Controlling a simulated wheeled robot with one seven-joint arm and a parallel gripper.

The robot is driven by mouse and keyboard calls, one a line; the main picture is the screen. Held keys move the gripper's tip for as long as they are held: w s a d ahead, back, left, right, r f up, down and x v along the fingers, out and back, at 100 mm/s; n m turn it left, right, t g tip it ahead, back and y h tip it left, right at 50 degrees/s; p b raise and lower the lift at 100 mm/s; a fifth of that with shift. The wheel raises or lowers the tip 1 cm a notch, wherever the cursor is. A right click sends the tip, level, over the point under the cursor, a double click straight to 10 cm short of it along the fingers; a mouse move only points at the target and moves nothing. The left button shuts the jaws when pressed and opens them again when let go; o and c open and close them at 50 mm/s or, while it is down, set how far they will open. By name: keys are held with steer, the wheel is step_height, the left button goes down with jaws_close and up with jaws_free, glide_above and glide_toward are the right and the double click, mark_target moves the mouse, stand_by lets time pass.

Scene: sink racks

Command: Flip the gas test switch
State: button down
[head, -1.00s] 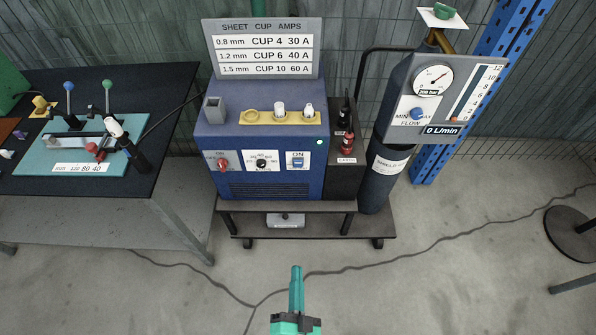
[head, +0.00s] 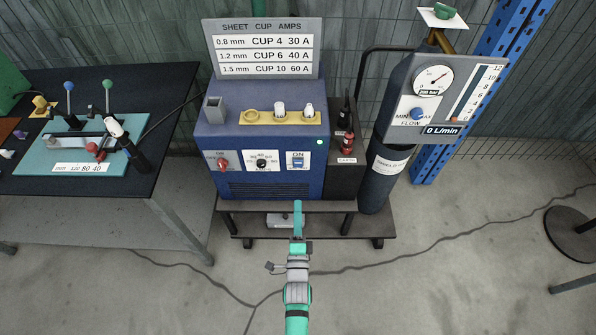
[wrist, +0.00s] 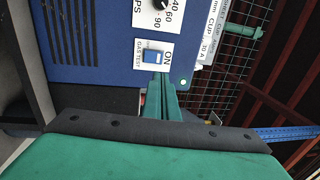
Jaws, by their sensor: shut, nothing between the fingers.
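The gas test switch (head: 298,161) is a small blue rocker on a white plate, low on the right of the blue welding machine's front (head: 250,180). It also shows in the wrist view (wrist: 152,57), with the plate turned sideways and reading ON and GAS TEST. My gripper (head: 298,205) is green, shut and empty. In the head view it points up toward the machine, below the switch. In the wrist view its fingertips (wrist: 162,78) appear just beside the plate's edge near the switch; I cannot tell whether they touch it.
A red knob (head: 222,163) and a black dial (head: 262,162) sit left of the switch. A gas cylinder (head: 380,185) with a flow gauge stands at the right. A black-topped workbench (head: 150,190) is at the left.

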mark_target(298, 162)
steer(key=w, duration=0.4)
steer(key=w+r, duration=0.1)
steer(key=w, duration=0.4)
steer(key=w+r, duration=0.1)
steer(key=w, duration=0.4)
steer(key=shift+w+r, duration=0.15)
stand_by(0.5)
